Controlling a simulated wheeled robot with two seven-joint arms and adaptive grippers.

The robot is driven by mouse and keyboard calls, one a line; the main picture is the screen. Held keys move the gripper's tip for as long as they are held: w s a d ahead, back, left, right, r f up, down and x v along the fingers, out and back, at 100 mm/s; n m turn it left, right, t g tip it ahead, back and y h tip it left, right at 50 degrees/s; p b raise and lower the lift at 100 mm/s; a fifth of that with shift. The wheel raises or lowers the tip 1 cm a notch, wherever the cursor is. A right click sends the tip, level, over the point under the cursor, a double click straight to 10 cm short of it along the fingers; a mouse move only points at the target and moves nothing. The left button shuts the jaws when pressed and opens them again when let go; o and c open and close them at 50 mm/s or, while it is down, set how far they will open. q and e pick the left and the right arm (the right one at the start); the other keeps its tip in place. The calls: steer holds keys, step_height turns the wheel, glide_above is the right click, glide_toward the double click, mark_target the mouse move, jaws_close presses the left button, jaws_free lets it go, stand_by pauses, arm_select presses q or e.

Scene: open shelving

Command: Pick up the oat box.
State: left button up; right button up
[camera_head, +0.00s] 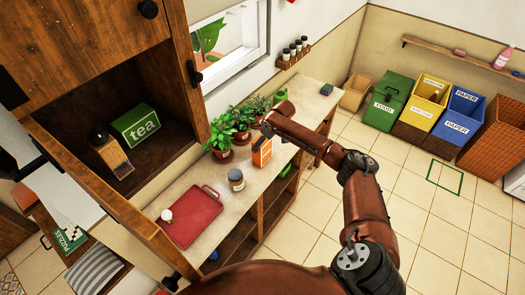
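An orange box (262,152) with dark print stands upright on the counter, in front of the potted plants; its print is too small to read, but it may be the oat box. My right arm reaches over the counter from below. Its dark gripper (266,132) is at the top of the orange box, partly hidden by the arm; whether the fingers touch or grip it is unclear. Dark parts (38,152) at the left edge, by the open cabinet door, may belong to my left gripper; its fingers cannot be made out.
The open cabinet (160,95) holds a green tea box (135,126) and a dark-lidded container (112,156). A red tray (192,217), a jar (236,180) and potted plants (221,136) stand on the counter.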

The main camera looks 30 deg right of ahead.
steer(key=c, duration=1.4)
arm_select(q)
steer(key=shift+w, duration=0.4)
arm_select(e)
steer(key=shift+c, duration=0.3)
steer(key=shift+w+r, duration=0.1)
